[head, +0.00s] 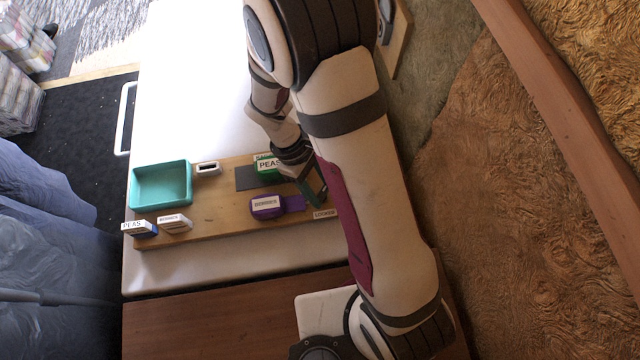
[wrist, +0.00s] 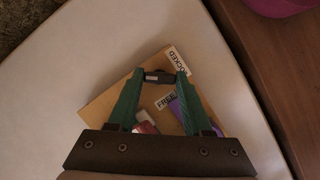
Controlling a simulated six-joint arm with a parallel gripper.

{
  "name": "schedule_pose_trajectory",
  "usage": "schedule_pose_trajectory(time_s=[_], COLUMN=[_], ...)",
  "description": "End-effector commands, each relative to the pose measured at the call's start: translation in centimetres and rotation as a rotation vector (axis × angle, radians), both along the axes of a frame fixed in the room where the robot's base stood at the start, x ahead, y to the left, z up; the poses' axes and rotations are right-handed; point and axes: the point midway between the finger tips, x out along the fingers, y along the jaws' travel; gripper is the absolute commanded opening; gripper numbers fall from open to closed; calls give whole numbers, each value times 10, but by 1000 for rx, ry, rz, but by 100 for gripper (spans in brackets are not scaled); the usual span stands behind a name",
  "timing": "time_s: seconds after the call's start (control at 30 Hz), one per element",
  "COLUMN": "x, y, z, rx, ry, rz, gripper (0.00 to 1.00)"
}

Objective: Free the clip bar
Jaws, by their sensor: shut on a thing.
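In the wrist view my gripper (wrist: 156,78) has its green fingers shut on a small dark bar (wrist: 158,77) with a pale patch. The bar is beside the LOCKED label (wrist: 179,61), with the FREE label (wrist: 165,100) nearer the gripper's base. I take this bar to be part of the clip bar, but cannot tell for sure. A purple part (wrist: 181,113) shows behind the right finger. In the head view my gripper (head: 319,196) is low over the board's right end, by the LOCKED label (head: 325,213); my arm hides much there.
A teal tray (head: 162,205) stands at the left of the wooden board (head: 215,220). A green PEAS block (head: 268,168) and a purple BERRIES block (head: 266,207) are left of my gripper. White PEAS (head: 138,228) and BERRIES (head: 173,222) pieces stand along the board's front left.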

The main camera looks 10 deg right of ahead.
Motion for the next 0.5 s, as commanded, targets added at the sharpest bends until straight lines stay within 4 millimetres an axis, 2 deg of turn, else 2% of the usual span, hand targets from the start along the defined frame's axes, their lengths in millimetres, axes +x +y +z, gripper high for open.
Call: schedule_pose_trajectory(time_s=[0.2,0.5], x=[0,-1], y=[1,1], z=[0,0], rx=[0,1], ry=[-1,-1], rz=[111,180], gripper=[0,0])
